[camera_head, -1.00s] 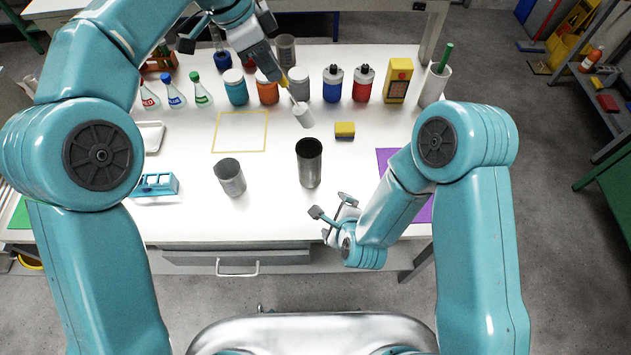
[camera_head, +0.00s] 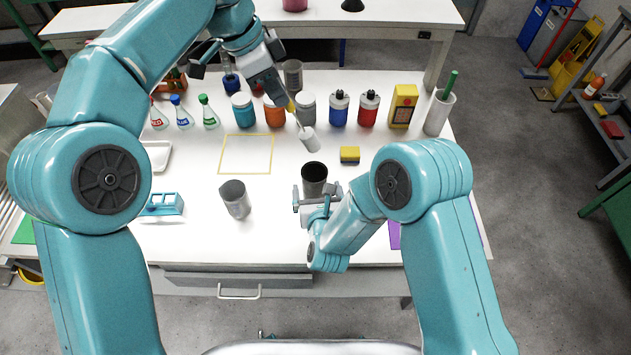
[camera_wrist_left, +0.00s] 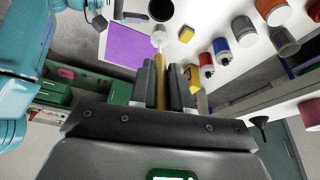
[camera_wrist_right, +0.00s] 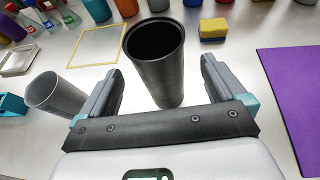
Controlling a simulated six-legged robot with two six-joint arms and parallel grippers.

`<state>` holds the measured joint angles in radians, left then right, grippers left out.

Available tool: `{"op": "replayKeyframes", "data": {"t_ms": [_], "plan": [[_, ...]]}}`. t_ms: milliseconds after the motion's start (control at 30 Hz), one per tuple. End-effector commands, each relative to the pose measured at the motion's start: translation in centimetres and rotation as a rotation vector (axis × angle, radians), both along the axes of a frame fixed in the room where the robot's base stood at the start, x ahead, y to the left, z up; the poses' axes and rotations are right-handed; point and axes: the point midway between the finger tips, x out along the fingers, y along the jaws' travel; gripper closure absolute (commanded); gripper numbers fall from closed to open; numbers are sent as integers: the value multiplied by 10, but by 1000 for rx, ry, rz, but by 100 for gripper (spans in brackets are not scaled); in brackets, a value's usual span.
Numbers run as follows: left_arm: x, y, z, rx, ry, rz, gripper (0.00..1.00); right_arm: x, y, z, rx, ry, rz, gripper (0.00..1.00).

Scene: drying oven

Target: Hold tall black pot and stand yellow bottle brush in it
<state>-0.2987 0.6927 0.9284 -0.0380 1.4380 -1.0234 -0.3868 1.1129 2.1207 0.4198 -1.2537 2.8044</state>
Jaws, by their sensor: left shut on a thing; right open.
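The tall black pot (camera_head: 314,174) stands upright on the white table. In the right wrist view the pot (camera_wrist_right: 158,62) rises just beyond and between the open fingers of my right gripper (camera_wrist_right: 162,82), with no visible contact. My right gripper also shows in the head view (camera_head: 318,196), low at the pot's near side. My left gripper (camera_head: 283,96) is shut on the yellow handle of the bottle brush (camera_wrist_left: 160,84). The brush's white head (camera_head: 309,139) points down above the table, behind the pot's mouth and apart from it.
A grey cup (camera_head: 236,200) stands left of the pot. A yellow sponge (camera_head: 349,155) lies behind it to the right. Several bottles and jars line the back, with a white holder (camera_head: 439,112) at right. A purple mat (camera_wrist_right: 293,95) lies right of the pot.

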Motion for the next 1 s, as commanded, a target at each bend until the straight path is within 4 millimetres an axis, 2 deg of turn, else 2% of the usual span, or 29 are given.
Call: {"op": "replayKeyframes", "data": {"t_ms": [100,300,667,700,867,1000], "plan": [[0,0,0,0,-1,0,100,22,2,-9,0,-1,0,3],[0,0,0,0,-1,0,100,45,5,-19,-1,1,1,3],[0,0,0,0,-1,0,100,52,6,-22,-1,1,3,3],[0,0,0,0,-1,0,100,52,6,-22,-1,1,3,6],[0,0,0,0,-1,0,100,51,6,-22,-1,1,3,58],[0,0,0,0,0,0,100,51,6,-22,-1,2,3,59]]}}
